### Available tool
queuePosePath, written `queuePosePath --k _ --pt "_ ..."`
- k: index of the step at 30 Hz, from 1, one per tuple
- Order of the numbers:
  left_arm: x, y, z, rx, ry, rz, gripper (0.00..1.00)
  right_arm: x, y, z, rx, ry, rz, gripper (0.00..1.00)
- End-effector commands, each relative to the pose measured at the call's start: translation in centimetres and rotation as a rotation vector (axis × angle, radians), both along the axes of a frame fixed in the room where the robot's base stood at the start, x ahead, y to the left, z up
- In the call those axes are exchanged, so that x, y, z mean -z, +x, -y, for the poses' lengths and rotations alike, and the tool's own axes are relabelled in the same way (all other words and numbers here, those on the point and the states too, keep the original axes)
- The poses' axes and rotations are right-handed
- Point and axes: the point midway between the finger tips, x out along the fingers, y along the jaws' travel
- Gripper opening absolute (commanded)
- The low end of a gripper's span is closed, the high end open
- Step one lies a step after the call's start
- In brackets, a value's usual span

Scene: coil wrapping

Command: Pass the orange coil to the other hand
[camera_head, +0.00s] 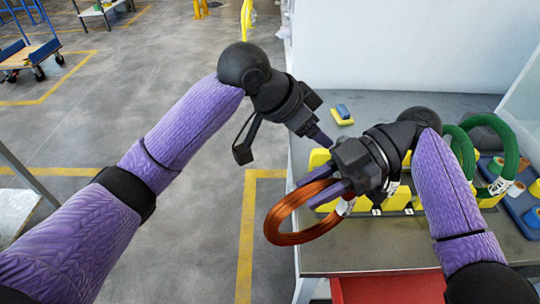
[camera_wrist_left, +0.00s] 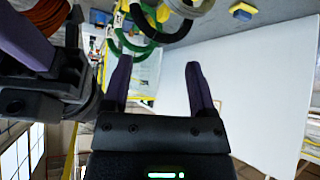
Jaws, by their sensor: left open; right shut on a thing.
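The orange coil (camera_head: 300,235) is a copper-orange ring with a white label band, hanging beyond the table's left front corner. My right gripper (camera_head: 318,188) is shut on its upper part. The coil also shows at the top left of the left wrist view (camera_wrist_left: 46,12), next to my right gripper (camera_wrist_left: 75,50). My left gripper (camera_head: 285,146) is open and empty, above and to the left of my right gripper and apart from the coil. Its two spread fingers show in the left wrist view (camera_wrist_left: 156,80) with nothing between them.
The grey table (camera_head: 350,260) holds yellow blocks (camera_head: 396,200), green coils (camera_head: 512,150), a blue tray (camera_head: 520,205) and a blue-and-yellow item (camera_head: 343,114). A red surface (camera_head: 390,289) is below its front edge. Open floor lies left.

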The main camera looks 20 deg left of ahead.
Motion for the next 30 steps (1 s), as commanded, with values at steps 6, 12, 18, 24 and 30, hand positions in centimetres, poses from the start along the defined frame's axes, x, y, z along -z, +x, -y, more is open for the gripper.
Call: queuePosePath --k 6,12,18,24,30 --pt "-7.0 -10.6 -0.8 0.185 0.234 -0.050 0.74 -0.1 0.0 0.0 0.001 0.002 0.000 0.00" --pt "-6.2 -14.8 -2.1 0.077 0.264 -0.194 0.74 -0.1 0.0 0.0 0.001 0.002 0.000 0.00" --pt "-2.8 -14.3 -1.1 0.070 0.265 -0.211 0.74 -0.1 0.0 0.0 0.001 0.002 0.000 0.00" --pt "1.8 -13.1 0.4 0.069 0.263 -0.209 0.74 -0.1 0.0 0.0 0.001 0.002 0.000 0.00" --pt "4.4 -12.4 1.3 0.068 0.261 -0.204 0.74 -0.1 0.0 0.0 0.000 0.002 0.001 0.00"
